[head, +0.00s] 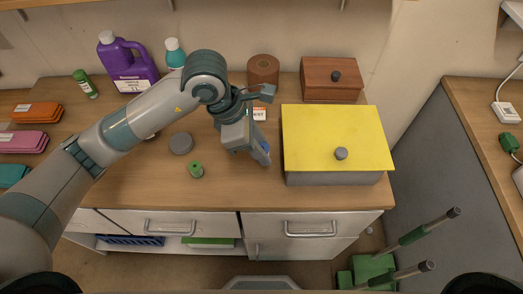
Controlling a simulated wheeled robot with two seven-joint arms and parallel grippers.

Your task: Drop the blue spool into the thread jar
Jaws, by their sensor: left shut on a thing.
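My left gripper (261,155) reaches over the counter from the left, just left of the yellow-lidded box. It is shut on a small blue thing, the blue spool (265,147), which shows only partly between the fingers. A brown round container (263,68) stands behind the gripper near the wall. It may be the thread jar, but I see no label on it that tells. A small green spool-like piece (196,170) stands left of the gripper. My right gripper is not in view.
The yellow-lidded box (335,125) with a grey knob stands right of the gripper. A wooden box (332,80) is behind it. The counter's front strip (240,194) is clear.

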